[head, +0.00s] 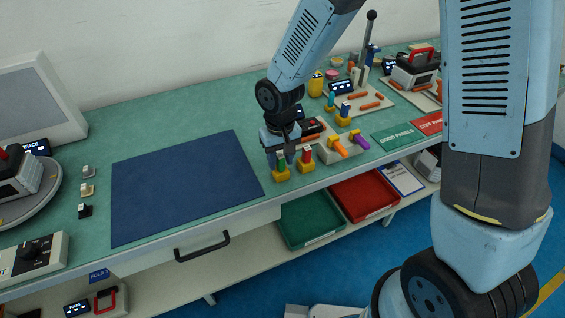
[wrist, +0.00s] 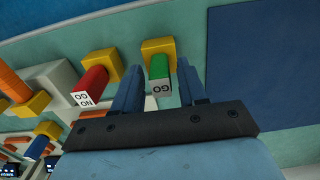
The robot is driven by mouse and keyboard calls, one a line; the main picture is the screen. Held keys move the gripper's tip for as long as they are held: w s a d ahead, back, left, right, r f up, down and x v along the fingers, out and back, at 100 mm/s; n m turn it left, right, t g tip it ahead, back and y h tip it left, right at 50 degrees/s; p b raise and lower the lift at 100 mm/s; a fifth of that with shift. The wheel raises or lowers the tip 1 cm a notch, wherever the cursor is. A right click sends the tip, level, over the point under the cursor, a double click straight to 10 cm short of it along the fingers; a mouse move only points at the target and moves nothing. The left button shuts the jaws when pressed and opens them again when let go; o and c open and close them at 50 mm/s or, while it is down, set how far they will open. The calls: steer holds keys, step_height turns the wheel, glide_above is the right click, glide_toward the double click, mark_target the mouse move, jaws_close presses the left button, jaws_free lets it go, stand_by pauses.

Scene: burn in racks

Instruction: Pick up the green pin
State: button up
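The green pin (head: 282,163) stands upright in a yellow base on the green bench top, near the front edge. In the wrist view the green pin (wrist: 159,72) shows a white end marked GO, with its yellow base (wrist: 157,45) behind it. My gripper (head: 281,155) is above and around the pin. In the wrist view the two fingers of my gripper (wrist: 160,82) stand apart, one on each side of the green pin, with gaps visible. A red pin (wrist: 92,84) marked NO GO, in its own yellow base, is just outside the left finger.
A dark blue mat (head: 185,185) lies left of the pin and is clear. The red pin (head: 306,155), an orange piece (head: 339,147) and a purple piece (head: 360,140) are close on the right. Green (head: 311,219) and red (head: 364,195) bins sit below the bench.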

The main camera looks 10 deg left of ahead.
jaws_close()
steer(key=shift+r, duration=0.1)
